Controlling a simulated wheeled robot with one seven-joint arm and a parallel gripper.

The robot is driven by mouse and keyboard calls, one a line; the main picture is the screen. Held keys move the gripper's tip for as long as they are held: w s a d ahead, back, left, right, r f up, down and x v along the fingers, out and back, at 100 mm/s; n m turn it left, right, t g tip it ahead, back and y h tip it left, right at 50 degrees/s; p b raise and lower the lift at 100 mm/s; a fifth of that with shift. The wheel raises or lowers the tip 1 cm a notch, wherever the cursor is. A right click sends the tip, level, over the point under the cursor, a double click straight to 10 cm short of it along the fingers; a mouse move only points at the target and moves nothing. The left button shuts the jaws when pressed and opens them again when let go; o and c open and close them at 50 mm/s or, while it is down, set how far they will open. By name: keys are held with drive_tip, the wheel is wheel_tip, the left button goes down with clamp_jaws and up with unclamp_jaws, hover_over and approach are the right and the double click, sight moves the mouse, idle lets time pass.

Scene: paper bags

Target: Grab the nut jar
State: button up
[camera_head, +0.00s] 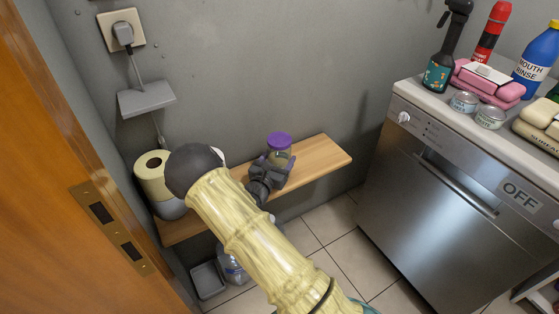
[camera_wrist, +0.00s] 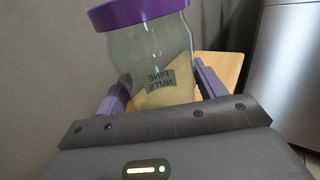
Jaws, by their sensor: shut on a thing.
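The nut jar (camera_head: 279,148) is a glass jar with a purple lid, upright at the wooden wall shelf (camera_head: 322,154). In the wrist view the jar (camera_wrist: 150,58) fills the middle, with a label reading "PINE NUTS" and pale contents. My gripper (camera_head: 272,170) reaches it from the front left. Its two purple fingers (camera_wrist: 160,90) are on either side of the jar's lower body, shut on it. The jar's base is hidden by the gripper, so I cannot tell whether it touches the shelf.
A paper roll (camera_head: 153,178) stands at the shelf's left end. A dishwasher (camera_head: 440,190) is at right, with bottles, tins and pink packs on top. A plastic bottle (camera_head: 232,266) and a grey bin (camera_head: 208,280) are below the shelf. A wooden door (camera_head: 80,150) is at left.

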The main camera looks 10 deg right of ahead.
sight(279, 141)
drive_tip(key=r+p, duration=0.1)
drive_tip(key=r, duration=0.3)
drive_tip(key=r+p, duration=0.1)
drive_tip(key=r, duration=0.4)
drive_tip(key=shift+s+d+r+p, duration=0.15)
drive_tip(key=shift+d+p, duration=0.05)
drive_tip(key=shift+p, duration=0.15)
drive_tip(key=shift+a, duration=0.1)
